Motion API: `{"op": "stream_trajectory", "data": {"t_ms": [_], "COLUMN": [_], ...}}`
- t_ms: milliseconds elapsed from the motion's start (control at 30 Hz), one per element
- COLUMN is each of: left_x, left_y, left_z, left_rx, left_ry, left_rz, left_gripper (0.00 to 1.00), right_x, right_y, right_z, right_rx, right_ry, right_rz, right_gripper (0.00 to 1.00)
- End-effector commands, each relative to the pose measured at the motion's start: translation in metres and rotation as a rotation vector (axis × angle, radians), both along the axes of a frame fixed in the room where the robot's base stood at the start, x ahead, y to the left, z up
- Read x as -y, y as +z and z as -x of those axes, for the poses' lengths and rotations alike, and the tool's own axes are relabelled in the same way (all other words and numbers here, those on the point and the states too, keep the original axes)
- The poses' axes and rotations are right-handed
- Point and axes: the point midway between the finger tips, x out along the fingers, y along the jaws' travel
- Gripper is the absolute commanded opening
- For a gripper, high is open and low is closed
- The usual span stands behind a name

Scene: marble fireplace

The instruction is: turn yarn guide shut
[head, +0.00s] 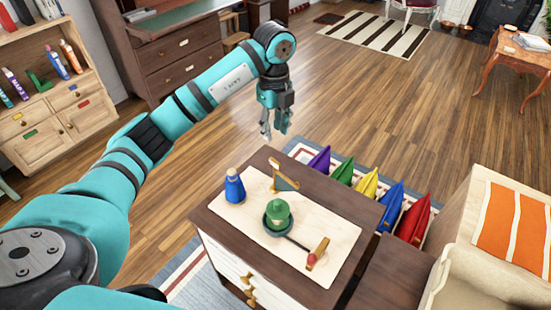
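My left gripper (275,131) hangs fingers down above the floor, behind the cabinet's back edge. Its fingertips are apart with nothing between them. On the cream mat (318,229) stands a green piece (277,214) in a dark round dish. A thin dark rod with a red ball end (312,259) runs from the dish to the front right, beside a small upright wooden piece (320,248). I cannot tell for sure which part is the yarn guide; the rod with the red end may be it. The gripper is apart from all of these. My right gripper is out of view.
A blue bottle-shaped piece (234,187) and a wooden and green wedge (283,179) stand on the mat. The mat lies on a brown-topped cabinet (226,224). Several coloured upright items, including a red one (414,219), line its right back side. The wooden floor (350,105) beyond is open.

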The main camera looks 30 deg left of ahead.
Motion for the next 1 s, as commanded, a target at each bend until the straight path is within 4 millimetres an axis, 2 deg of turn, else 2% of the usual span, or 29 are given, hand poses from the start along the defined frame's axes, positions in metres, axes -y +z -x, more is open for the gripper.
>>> {"op": "stream_trajectory", "data": {"t_ms": [67, 133, 333, 500, 800, 967, 1000], "left_x": [0.0, 0.0, 0.001, 0.001, 0.001, 0.001, 0.001], "left_y": [-0.018, -0.033, -0.075, -0.101, -0.117, -0.117, -0.117], "left_z": [0.001, 0.001, 0.001, 0.0, 0.0, 0.0, 0.0], "left_rx": [-0.004, -0.004, -0.004, -0.002, 0.002, 0.002, 0.002], "left_ry": [0.001, 0.0, -0.001, -0.001, -0.002, -0.002, -0.002], "left_rz": [0.001, 0.001, 0.002, 0.003, 0.002, 0.002, 0.002], "left_gripper": [0.33, 0.33, 0.33, 0.33, 0.33, 0.33, 0.3], "right_x": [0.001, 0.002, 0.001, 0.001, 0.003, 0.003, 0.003], "right_y": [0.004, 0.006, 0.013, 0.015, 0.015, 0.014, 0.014], "right_z": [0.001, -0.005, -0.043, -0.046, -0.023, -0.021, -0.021], "right_rx": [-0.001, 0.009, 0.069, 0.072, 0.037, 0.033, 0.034], "right_ry": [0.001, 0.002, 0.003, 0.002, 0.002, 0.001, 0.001], "right_rz": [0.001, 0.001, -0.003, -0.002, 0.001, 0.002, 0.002], "right_gripper": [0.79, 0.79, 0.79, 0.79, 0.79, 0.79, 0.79]}}
